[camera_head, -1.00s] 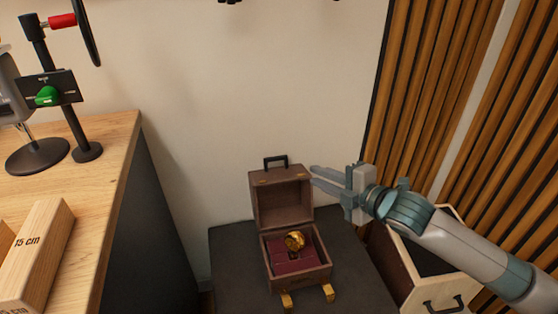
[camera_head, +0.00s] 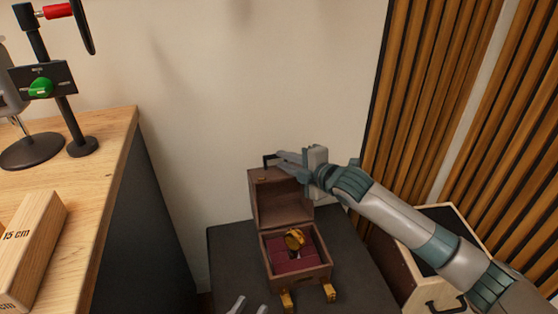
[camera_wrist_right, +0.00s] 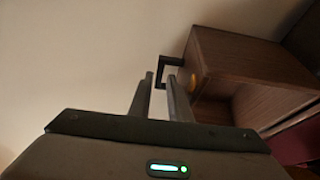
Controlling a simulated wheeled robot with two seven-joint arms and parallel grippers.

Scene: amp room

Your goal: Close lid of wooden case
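The wooden case (camera_head: 297,274) stands on a dark surface with its lid (camera_head: 279,204) swung up and open. A gold watch (camera_head: 294,239) sits on the dark red lining inside. The lid's black handle (camera_head: 268,160) is at the top; it also shows in the right wrist view (camera_wrist_right: 163,73). My right gripper (camera_head: 282,160) is at the lid's top edge, beside the handle, and hides part of that edge.
A wooden worktop (camera_head: 95,165) on the left holds a marked wooden block (camera_head: 35,245) and a black stand (camera_head: 75,130). A light wooden box (camera_head: 408,275) stands right of the case. The wall (camera_head: 230,90) is close behind.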

